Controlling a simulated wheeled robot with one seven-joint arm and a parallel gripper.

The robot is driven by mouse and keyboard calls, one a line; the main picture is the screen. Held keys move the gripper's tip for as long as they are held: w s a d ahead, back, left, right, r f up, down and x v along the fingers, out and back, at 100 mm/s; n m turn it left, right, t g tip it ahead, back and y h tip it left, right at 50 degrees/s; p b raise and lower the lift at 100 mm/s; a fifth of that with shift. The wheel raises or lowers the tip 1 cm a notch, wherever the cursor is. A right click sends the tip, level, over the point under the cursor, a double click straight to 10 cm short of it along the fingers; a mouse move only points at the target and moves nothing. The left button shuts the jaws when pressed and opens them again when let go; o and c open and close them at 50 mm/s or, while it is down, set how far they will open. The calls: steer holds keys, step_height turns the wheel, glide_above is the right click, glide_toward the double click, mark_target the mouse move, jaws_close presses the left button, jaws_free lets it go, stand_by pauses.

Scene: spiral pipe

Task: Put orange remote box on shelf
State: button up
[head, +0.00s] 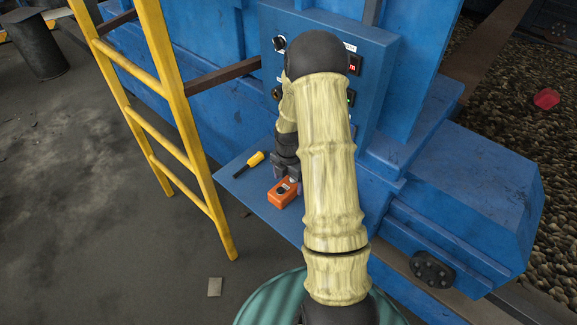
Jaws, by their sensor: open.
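The orange remote box (283,193) lies on a blue shelf (247,192) that juts out from the blue machine. It has a dark button or knob on top. My gripper (287,180) points down right at the far side of the box and is partly hidden by my own arm. The gripper is open; whether its fingers touch the box I cannot tell.
A yellow-handled screwdriver (250,164) lies on the shelf left of the box. A yellow ladder (165,120) stands to the left. A control panel (375,60) is behind my arm. A teal ribbed drum (275,305) stands in front, below the shelf.

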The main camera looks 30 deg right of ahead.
mark_target(289, 184)
step_height(289, 184, up, 11)
steer(key=b, duration=0.2)
steer(key=shift+r, duration=0.2)
stand_by(0.4)
steer(key=s+a+r+m+t, duration=0.2)
steer(key=s+a+r+m, duration=0.2)
steer(key=s+a+m, duration=1)
steer(key=m, duration=0.8)
steer(key=shift+s+a+r+t, duration=0.2)
steer(key=shift+s+a+t, duration=0.05)
steer(key=shift+t, duration=0.05)
steer(key=shift+w, duration=0.1)
